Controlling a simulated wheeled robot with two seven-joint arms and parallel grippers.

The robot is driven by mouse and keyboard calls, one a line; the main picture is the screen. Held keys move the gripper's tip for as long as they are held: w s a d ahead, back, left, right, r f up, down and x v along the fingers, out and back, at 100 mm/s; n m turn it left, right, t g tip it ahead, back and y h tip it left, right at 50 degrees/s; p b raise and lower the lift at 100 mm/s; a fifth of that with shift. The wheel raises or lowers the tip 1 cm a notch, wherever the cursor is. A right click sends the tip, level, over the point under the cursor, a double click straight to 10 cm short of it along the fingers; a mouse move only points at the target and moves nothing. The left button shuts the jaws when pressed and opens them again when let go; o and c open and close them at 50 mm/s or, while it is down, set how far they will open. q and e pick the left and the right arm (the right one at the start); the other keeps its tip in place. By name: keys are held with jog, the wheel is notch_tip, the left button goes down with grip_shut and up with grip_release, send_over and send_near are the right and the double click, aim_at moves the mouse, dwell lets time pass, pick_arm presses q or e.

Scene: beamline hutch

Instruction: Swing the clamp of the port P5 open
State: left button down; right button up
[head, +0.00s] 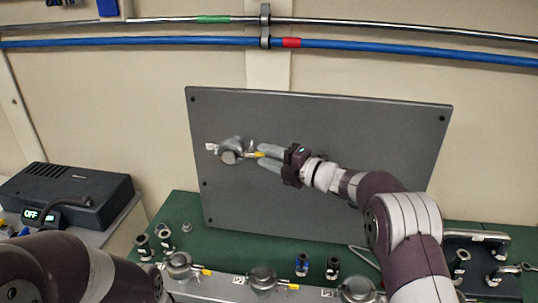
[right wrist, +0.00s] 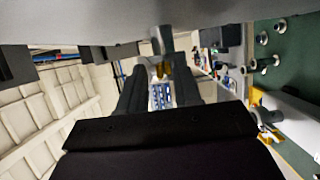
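A round grey port with a clamp (head: 231,152) is mounted on the upright dark grey panel (head: 330,120). A small white label beside it is too small to read, so I cannot confirm it is P5. The clamp's yellow-tipped handle (head: 258,155) points right. My right gripper (head: 265,157) reaches in from the right, its two fingers apart around the handle's end. In the right wrist view, a yellow piece (right wrist: 168,70) shows between the spread fingers, with a gap visible. The clamp looks closed, though its detail is small. My left arm shows at lower left; its gripper is out of frame.
Several similar clamped ports with yellow handles, such as one (head: 262,277), line the grey front ledge. Small dark fittings (head: 302,264) stand on the green bench (head: 225,243). A black box with an OFF display (head: 70,190) is at left. Pipes (head: 150,41) cross the wall.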

jog(key=shift+a, duration=0.15)
grip_shut()
jog(key=shift+f, duration=0.1)
dwell(1.0)
